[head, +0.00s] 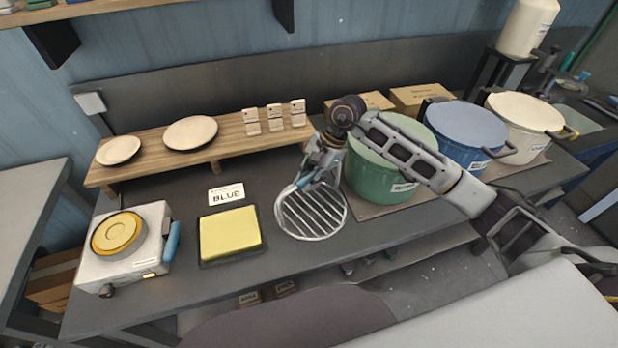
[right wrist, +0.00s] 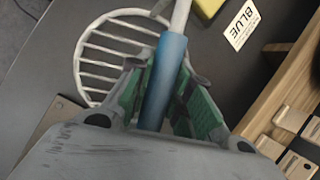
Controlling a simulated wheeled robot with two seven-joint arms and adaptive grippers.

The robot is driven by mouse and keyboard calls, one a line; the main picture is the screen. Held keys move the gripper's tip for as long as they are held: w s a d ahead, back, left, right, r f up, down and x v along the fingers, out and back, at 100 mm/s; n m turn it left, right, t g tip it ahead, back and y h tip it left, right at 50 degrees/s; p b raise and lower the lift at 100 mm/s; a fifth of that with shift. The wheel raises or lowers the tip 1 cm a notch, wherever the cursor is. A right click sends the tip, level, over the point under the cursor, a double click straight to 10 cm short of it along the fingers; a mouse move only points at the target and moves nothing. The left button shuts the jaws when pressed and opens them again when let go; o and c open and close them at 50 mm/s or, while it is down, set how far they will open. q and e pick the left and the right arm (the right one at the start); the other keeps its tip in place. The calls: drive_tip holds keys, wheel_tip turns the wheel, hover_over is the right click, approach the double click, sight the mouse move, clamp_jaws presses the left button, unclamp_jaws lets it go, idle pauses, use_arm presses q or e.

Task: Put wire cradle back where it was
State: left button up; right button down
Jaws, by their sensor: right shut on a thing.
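The wire cradle (head: 312,212) is a round pale metal grid with a blue handle. In the head view it is at the middle of the dark table, just right of the yellow pad (head: 230,233). My right gripper (head: 318,176) is shut on the blue handle. In the right wrist view the handle (right wrist: 165,82) lies between the green finger pads, and the round grid (right wrist: 105,58) shows beyond them on the left. I cannot tell whether the grid touches the table or hangs just above it. My left gripper is not in view.
A white burner-like device (head: 128,250) with a yellow round top stands left of the pad. A card reading BLUE (head: 226,194) lies behind the pad. Green (head: 375,180), blue (head: 466,130) and cream (head: 525,125) pots stand right. A wooden shelf (head: 235,140) holds two plates behind.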

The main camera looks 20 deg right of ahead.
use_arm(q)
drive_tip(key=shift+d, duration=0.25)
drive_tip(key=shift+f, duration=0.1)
use_arm(e)
drive_tip(key=c, duration=1.3)
unclamp_jaws()
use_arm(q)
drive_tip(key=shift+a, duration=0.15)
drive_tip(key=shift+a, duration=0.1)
use_arm(e)
drive_tip(key=shift+r, duration=0.1)
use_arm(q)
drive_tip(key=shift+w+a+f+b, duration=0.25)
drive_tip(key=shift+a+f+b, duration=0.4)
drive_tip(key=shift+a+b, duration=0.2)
use_arm(e)
drive_tip(key=v, duration=1.2)
